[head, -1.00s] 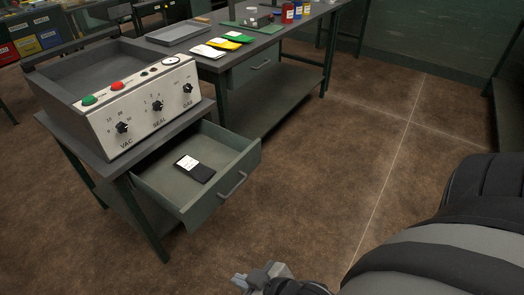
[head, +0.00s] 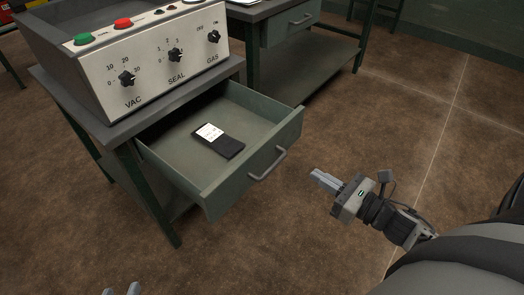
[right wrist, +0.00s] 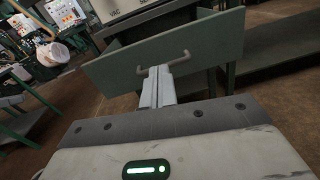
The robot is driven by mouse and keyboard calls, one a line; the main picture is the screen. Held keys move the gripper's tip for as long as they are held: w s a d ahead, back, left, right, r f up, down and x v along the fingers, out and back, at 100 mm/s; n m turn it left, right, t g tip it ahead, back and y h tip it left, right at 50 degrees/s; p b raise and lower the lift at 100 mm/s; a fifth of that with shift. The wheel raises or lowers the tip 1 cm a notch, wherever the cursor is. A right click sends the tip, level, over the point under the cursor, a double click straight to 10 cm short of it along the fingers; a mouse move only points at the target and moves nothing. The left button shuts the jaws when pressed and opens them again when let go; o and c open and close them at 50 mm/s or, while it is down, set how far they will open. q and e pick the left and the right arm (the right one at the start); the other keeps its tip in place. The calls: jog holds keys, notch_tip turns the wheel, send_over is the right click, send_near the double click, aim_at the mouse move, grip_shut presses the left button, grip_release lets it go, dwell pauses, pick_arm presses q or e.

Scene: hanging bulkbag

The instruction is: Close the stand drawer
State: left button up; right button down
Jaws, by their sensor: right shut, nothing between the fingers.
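The stand drawer (head: 254,162) is grey-green and pulled open from under the stand top. It has a bar handle (head: 268,164) on its front; the handle also shows in the right wrist view (right wrist: 169,65). A black item with a white label (head: 219,140) lies in the drawer. My right gripper (head: 318,176) is shut and empty, in front of the drawer and to the right of the handle, apart from it in the head view. In the right wrist view its fingers (right wrist: 157,84) point at the drawer front below the handle. My left gripper (head: 122,291) barely shows at the bottom edge.
The stand (head: 150,230) carries a machine with knobs and a red and a green button (head: 123,23). A workbench with its own shut drawer (head: 290,22) stands behind to the right. The brown floor (head: 330,240) before the drawer is clear.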

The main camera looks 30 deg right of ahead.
jog(key=n, duration=0.1)
send_near(264, 146)
jog(key=shift+n+y, duration=0.3)
jog(key=shift+y, duration=0.1)
jog(key=x, duration=0.6)
jog(key=shift+w+f, duration=0.1)
jog(key=shift+w, duration=0.35)
jog(key=shift+w, duration=0.1)
